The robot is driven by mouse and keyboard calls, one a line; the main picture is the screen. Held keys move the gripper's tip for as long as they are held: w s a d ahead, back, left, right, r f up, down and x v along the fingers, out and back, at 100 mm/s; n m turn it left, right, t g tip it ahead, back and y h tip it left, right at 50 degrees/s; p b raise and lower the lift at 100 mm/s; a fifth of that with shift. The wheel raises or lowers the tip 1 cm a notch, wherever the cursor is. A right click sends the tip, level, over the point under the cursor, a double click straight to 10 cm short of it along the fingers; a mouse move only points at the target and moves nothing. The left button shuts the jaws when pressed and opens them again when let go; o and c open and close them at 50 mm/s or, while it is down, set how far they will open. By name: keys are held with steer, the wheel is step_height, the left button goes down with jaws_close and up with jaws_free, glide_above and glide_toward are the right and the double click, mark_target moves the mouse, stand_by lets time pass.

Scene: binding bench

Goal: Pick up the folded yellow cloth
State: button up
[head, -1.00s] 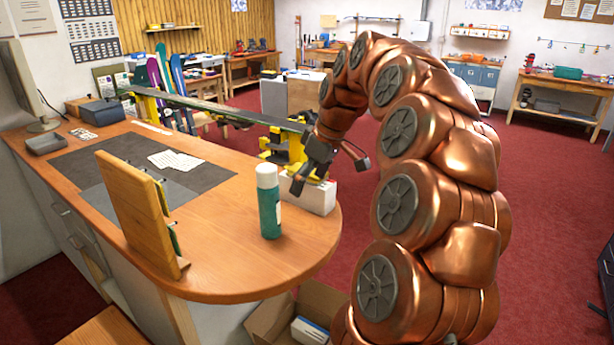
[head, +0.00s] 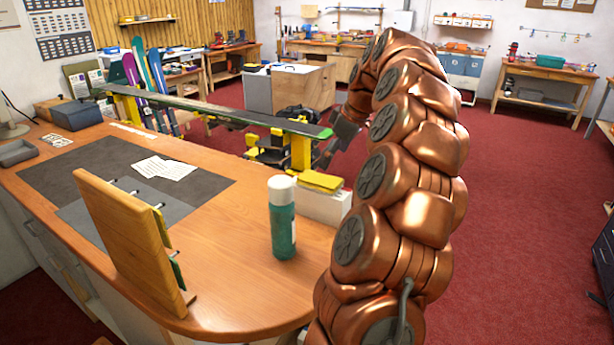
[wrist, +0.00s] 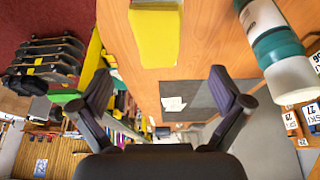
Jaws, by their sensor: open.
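The folded yellow cloth (head: 320,182) lies flat on top of a white box (head: 322,206) at the right end of the wooden counter in the head view. In the wrist view the cloth (wrist: 154,38) is at the top centre, ahead of the fingertips. My gripper (head: 335,146) is past the box on its far side, slightly right and above the cloth, partly hidden by my arm. In the wrist view my gripper (wrist: 160,76) has its two fingers wide apart with nothing between them. The cloth appears apart from both fingers.
A green bottle with a white cap (head: 282,218) stands just left of the box. A wooden board stand (head: 125,240) is at the front left. A ski on a yellow-clamped bench (head: 220,115) lies behind. Open red carpet (head: 510,220) is to the right.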

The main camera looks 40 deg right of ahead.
mark_target(321, 179)
steer(key=shift+w+f, duration=0.15)
steer(key=shift+w, duration=0.25)
steer(key=shift+p+x, duration=0.4)
steer(key=shift+x, duration=0.75)
steer(key=shift+p+x, duration=1.15)
steer(key=shift+x, duration=1.45)
steer(key=shift+s, duration=0.2)
steer(key=c, duration=1.1)
